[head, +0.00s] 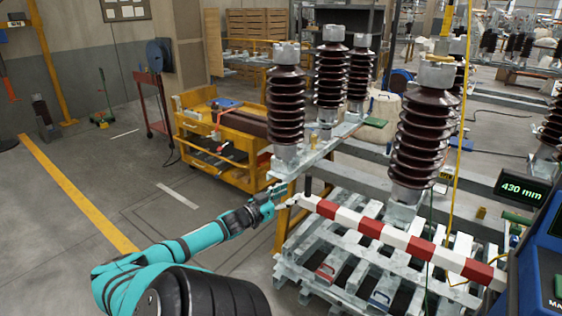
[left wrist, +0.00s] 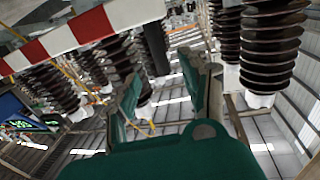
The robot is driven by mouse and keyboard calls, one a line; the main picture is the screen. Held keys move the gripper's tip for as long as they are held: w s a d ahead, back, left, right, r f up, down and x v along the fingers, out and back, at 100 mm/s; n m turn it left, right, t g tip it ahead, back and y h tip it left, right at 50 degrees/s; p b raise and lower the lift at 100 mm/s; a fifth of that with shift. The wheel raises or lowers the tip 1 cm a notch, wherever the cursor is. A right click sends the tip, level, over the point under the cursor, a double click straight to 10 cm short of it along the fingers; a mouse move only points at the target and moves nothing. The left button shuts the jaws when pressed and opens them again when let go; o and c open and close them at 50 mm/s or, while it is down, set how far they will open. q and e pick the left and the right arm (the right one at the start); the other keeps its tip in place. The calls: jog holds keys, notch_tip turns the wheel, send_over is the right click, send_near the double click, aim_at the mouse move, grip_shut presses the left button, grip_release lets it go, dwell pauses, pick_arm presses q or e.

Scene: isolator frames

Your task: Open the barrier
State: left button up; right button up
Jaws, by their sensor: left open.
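The barrier (head: 370,228) is a red and white striped bar. In the head view it slopes from the middle of the picture down to the lower right, in front of the brown ribbed insulators. A short black upright peg (head: 308,186) stands at its left end. My left gripper (head: 281,190) is just left of that end, open and with nothing seen in it. In the left wrist view the barrier (left wrist: 92,25) crosses the upper left, beyond the two green fingers (left wrist: 163,88). Whether a finger touches the bar cannot be told. My right gripper is not in view.
A grey slatted pallet (head: 345,262) lies below the bar, with small red and blue items on it. A yellow tool cart (head: 225,150) stands behind my left gripper.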

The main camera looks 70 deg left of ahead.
pick_arm(q)
jog(key=v, duration=0.2)
jog(key=shift+s+d, duration=0.15)
jog(key=shift+s, duration=0.2)
jog(key=shift+f, duration=0.1)
